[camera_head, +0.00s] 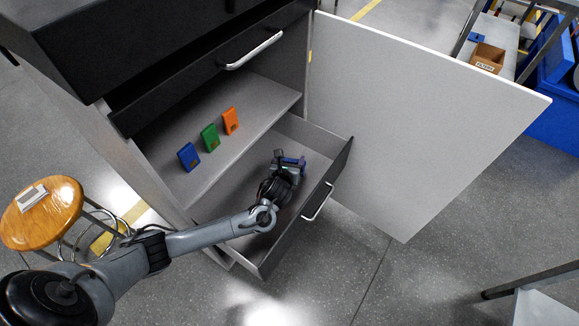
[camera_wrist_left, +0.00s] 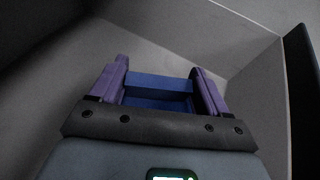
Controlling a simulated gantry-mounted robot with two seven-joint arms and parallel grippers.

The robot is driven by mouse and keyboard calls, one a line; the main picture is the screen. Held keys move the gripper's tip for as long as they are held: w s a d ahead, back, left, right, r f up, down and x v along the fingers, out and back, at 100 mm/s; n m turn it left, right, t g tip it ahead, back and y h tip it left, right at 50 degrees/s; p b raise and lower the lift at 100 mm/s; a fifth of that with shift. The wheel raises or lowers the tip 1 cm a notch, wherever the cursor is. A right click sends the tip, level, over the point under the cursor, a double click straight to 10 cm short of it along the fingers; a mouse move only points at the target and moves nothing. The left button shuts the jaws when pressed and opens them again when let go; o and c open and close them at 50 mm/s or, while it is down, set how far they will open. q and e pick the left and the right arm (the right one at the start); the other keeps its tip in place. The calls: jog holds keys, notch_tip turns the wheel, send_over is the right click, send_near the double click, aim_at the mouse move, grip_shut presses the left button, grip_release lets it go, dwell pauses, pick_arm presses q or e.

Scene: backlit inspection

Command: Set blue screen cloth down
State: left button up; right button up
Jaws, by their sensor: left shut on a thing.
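The blue screen cloth (camera_wrist_left: 160,88) is a folded blue piece between the two purple fingers of my left gripper in the left wrist view. My left gripper (camera_head: 291,161) is shut on it inside the open lower drawer (camera_head: 255,245), toward the drawer's far end in the head view. The gripper also shows in the left wrist view (camera_wrist_left: 162,85). The arm and fingers hide most of the cloth in the head view. I cannot tell whether the cloth touches the drawer floor. My right gripper is not in view.
Blue (camera_head: 188,156), green (camera_head: 210,138) and orange (camera_head: 231,121) boxes stand on the shelf above the drawer. An open white door panel (camera_head: 410,120) stands to the right. A wooden stool (camera_head: 42,215) is at left. A cardboard box (camera_head: 487,58) is at top right. The near drawer floor is largely clear.

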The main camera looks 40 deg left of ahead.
pick_arm(q)
notch_tip(320, 180, down, 2)
jog(key=shift+f+b, duration=0.15)
jog(key=shift+b, duration=0.35)
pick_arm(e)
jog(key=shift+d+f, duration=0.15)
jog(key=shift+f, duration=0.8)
pick_arm(q)
jog(key=shift+f, duration=0.2)
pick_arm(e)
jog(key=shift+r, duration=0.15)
pick_arm(q)
jog(key=shift+f, duration=0.4)
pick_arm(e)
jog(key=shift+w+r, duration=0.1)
pick_arm(q)
jog(key=o, duration=1)
jog(key=shift+f, duration=0.1)
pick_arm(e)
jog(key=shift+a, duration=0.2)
